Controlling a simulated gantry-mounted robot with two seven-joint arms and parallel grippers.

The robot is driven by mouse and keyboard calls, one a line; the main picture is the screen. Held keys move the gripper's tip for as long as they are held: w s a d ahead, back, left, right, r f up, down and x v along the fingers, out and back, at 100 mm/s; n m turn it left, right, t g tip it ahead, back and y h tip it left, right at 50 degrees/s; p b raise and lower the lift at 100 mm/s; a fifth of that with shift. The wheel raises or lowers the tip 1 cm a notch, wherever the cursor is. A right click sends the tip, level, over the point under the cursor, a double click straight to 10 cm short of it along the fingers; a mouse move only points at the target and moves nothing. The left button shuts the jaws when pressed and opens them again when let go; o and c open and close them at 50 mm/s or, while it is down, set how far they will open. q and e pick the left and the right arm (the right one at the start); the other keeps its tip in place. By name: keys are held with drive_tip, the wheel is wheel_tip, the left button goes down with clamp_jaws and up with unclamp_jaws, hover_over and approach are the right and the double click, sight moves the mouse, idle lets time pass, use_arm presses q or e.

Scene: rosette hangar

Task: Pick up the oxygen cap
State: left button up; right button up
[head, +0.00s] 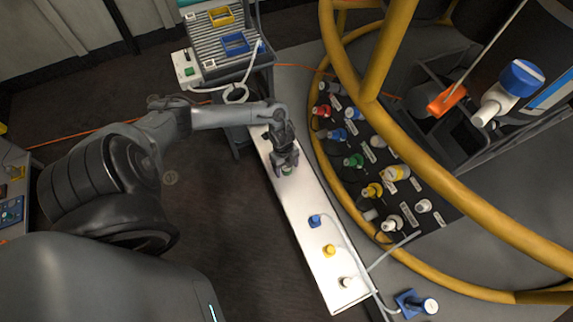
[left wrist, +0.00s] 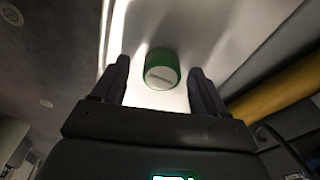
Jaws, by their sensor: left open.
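A green cap (head: 287,172) stands on the long white bench top (head: 307,213), mostly hidden under my left gripper (head: 285,160) in the head view. In the left wrist view the green cap (left wrist: 162,69) shows a pale end face with lettering too small to read. My left gripper is open, with one finger on each side of the cap in that view and gaps on both sides. Whether the cap is the oxygen one cannot be read. A blue cap (head: 315,221), a yellow cap (head: 329,250) and a white cap (head: 346,282) stand farther down the bench top. My right gripper is not in view.
A yellow tubular rail (head: 343,181) curves along the bench's right side. Beyond it a dark panel (head: 401,201) holds several coloured fittings with labels. A grey cart (head: 218,60) with yellow and blue trays stands at the top.

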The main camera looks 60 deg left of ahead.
sight(289, 170)
use_arm(q)
drive_tip(key=shift+w, duration=0.1)
drive_tip(key=shift+c, duration=0.2)
drive_tip(key=c, duration=1.1)
drive_tip(key=shift+r+p, duration=0.7)
drive_tip(key=shift+r, duration=0.1)
drive_tip(key=r, duration=0.1)
drive_tip(key=r+p, duration=0.2)
drive_tip(key=shift+w+d+r, duration=0.15)
drive_tip(key=shift+d, duration=0.15)
drive_tip(key=w+d+r+p, duration=0.4)
drive_tip(key=d+r+p, duration=0.1)
drive_tip(key=d, duration=0.5)
drive_tip(key=shift+r+p, duration=0.3)
drive_tip(key=shift+r, duration=0.2)
drive_tip(key=shift+w+d, duration=0.1)
drive_tip(key=shift+w, duration=0.05)
